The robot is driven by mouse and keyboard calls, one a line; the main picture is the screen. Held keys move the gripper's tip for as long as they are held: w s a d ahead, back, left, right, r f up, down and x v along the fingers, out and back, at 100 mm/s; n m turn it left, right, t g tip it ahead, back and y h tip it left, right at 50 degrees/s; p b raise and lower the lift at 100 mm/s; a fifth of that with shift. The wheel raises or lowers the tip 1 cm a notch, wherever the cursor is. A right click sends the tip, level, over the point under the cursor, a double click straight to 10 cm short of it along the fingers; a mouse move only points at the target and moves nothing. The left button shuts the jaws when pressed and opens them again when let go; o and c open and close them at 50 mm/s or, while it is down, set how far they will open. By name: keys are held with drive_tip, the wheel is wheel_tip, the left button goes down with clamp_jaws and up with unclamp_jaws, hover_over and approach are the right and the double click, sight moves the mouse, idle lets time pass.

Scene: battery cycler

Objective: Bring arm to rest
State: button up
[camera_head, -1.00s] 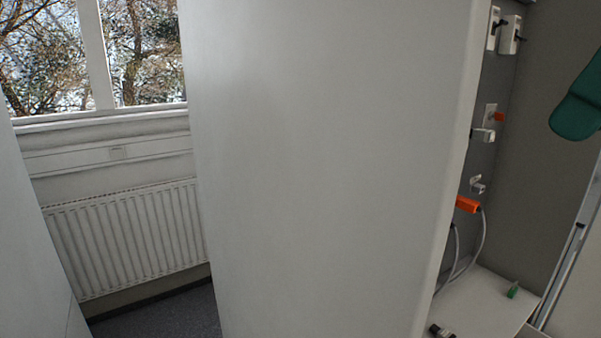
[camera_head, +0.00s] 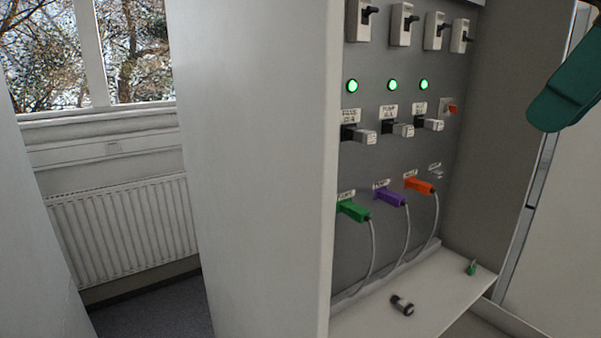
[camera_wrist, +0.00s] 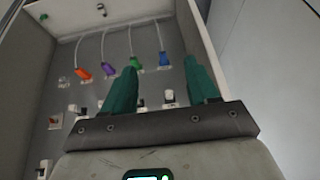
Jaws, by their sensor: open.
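My gripper (camera_wrist: 161,64) has two green fingers spread apart with nothing between them in the wrist view. One green finger (camera_head: 566,92) shows at the right edge of the head view, apart from the cabinet's grey panel. The wrist view looks toward that panel upside down. Plugs with cables sit in it: orange (camera_head: 419,185), purple (camera_head: 391,197) and green (camera_head: 353,210). A blue plug (camera_wrist: 164,59) shows only in the wrist view. The rest of my arm is mostly out of view.
A large white side wall (camera_head: 255,170) hides the panel's left part. Switches (camera_head: 403,25) and lit green lamps (camera_head: 392,85) are on the panel. A small dark cylinder (camera_head: 402,305) and a small green piece (camera_head: 471,267) lie on the shelf (camera_head: 445,292).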

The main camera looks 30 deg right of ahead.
drive_tip(key=w+d+f+t+y, duration=0.2)
drive_tip(key=w+f+y, duration=0.15)
drive_tip(key=w, duration=0.35)
drive_tip(key=w+d+f+t+y, duration=0.2)
drive_tip(key=w+f+t, duration=0.15)
drive_tip(key=w, duration=0.35)
drive_tip(key=w+a+f+m, duration=0.2)
drive_tip(key=w+f, duration=0.1)
drive_tip(key=f, duration=0.8)
drive_tip(key=w+a+f+m, duration=0.15)
drive_tip(key=w+f, duration=0.25)
drive_tip(key=f, duration=0.8)
drive_tip(key=s+a+f+g+h, duration=0.1)
drive_tip(key=s+a+f+g, duration=0.15)
drive_tip(key=f, duration=0.55)
drive_tip(key=s+a+f+g+h, duration=0.1)
drive_tip(key=s+a+f, duration=0.25)
drive_tip(key=f, duration=0.35)
drive_tip(key=s+a+f+g+h, duration=0.15)
drive_tip(key=s+f, duration=0.25)
drive_tip(key=f, duration=0.4)
drive_tip(key=s+f+g+h, duration=0.1)
drive_tip(key=s+f+g, duration=0.1)
drive_tip(key=s+f, duration=0.3)
drive_tip(key=s+d+f+n+g+h, duration=0.1)
drive_tip(key=s+f, duration=0.5)
drive_tip(key=s, duration=0.7)
drive_tip(key=shift+g+h, duration=0.6)
drive_tip(key=shift+g, duration=0.35)
